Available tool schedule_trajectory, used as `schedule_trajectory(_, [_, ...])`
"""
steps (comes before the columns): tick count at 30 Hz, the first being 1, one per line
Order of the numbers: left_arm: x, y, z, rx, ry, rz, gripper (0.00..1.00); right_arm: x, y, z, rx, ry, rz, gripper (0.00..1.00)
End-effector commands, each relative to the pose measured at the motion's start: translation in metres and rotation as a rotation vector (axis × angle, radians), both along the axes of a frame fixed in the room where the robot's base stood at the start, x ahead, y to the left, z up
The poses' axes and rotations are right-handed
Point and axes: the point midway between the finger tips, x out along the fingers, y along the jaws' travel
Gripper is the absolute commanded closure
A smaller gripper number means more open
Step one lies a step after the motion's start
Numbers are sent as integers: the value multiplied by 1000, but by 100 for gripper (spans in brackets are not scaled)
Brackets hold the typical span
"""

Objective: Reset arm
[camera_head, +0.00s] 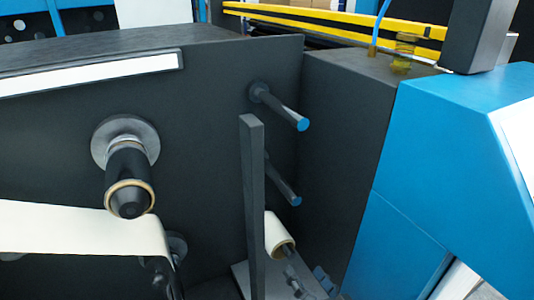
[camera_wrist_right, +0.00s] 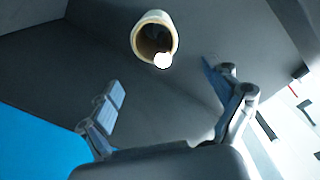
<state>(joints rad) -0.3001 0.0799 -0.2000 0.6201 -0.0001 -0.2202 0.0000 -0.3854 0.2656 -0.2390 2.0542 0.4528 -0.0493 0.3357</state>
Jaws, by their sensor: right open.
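My right gripper (camera_head: 307,280) is at the bottom of the head view, just below and right of a pale cream roll (camera_head: 277,235). In the right wrist view, the two fingers of my right gripper (camera_wrist_right: 163,82) stand wide apart with nothing between them. The roll's hollow end (camera_wrist_right: 155,38) faces that camera beyond the fingertips, apart from them. A small bright white spot shows at its lower rim. The roll's far part is hidden. My left gripper is not in view.
A dark upright bar (camera_head: 252,200) stands left of the roll. Two blue-tipped rods (camera_head: 284,108) stick out of the dark machine panel (camera_head: 215,100). A spindle (camera_head: 128,175) and white film (camera_head: 80,230) are at left. A blue housing (camera_head: 440,150) is at right.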

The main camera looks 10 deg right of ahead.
Motion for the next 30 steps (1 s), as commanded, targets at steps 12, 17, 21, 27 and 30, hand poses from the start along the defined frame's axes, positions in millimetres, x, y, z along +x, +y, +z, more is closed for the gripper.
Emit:
schedule_trajectory(12, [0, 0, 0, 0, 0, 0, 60, -54, 3, -62, -416, 384, 117, 10])
schedule_trajectory(17, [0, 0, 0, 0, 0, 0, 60, -98, -17, -86, -609, 603, 163, 10])
schedule_trajectory(21, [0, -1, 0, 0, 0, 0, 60, -132, -36, -97, -720, 754, 190, 10])
schedule_trajectory(27, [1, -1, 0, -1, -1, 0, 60, -174, -59, -101, -822, 934, 217, 10])
schedule_trajectory(30, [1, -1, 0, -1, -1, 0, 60, -196, -69, -101, -860, 1018, 230, 10])
